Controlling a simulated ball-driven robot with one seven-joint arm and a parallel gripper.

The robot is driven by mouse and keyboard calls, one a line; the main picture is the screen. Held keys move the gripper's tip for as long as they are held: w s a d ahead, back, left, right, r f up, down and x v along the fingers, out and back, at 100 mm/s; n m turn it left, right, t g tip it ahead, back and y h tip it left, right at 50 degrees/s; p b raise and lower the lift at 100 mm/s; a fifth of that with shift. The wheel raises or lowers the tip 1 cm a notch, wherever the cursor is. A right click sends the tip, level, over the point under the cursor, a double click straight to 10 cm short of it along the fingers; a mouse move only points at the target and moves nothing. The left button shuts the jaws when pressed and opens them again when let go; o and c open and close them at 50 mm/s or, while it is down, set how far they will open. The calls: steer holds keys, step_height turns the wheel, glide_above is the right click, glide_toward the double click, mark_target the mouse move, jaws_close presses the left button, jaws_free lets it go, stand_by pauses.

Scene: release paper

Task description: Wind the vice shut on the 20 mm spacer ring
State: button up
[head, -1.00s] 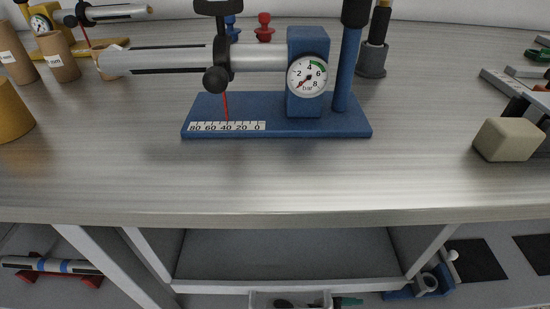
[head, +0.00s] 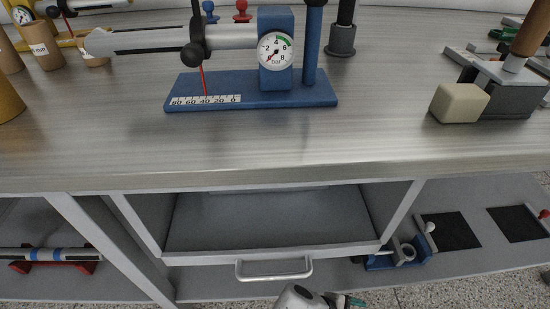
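A blue vice-like fixture (head: 383,262) sits low on the shelf under the bench, right of the drawer. A grey ring (head: 408,252) shows at its right part; it looks like the spacer ring, but I cannot read its size or tell whether jaws touch it. A pale ball-ended handle (head: 429,227) stands at the fixture's right end. My arm shows at the bottom edge, with dark and green parts at its end, which look like my gripper (head: 350,301). It is well below and left of the fixture, cut off by the frame, and its fingers are unclear.
The bench top (head: 250,150) carries a blue gauge stand (head: 260,90), cardboard tubes (head: 40,45) and a beige block (head: 459,103). A drawer handle (head: 274,270) projects below the bench. Dark mats (head: 452,231) lie right of the fixture. Speckled floor (head: 470,290) is clear at bottom right.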

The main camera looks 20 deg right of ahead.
steer(key=s+r+m+t+y, duration=0.5)
steer(key=s+r+m+y, duration=0.1)
steer(key=r+m+y, duration=0.35)
step_height(320, 180, up, 32)
steer(key=p, duration=3.2)
steer(key=shift+d+m, duration=0.25)
steer(key=shift+m, duration=0.1)
steer(key=shift+s, duration=0.1)
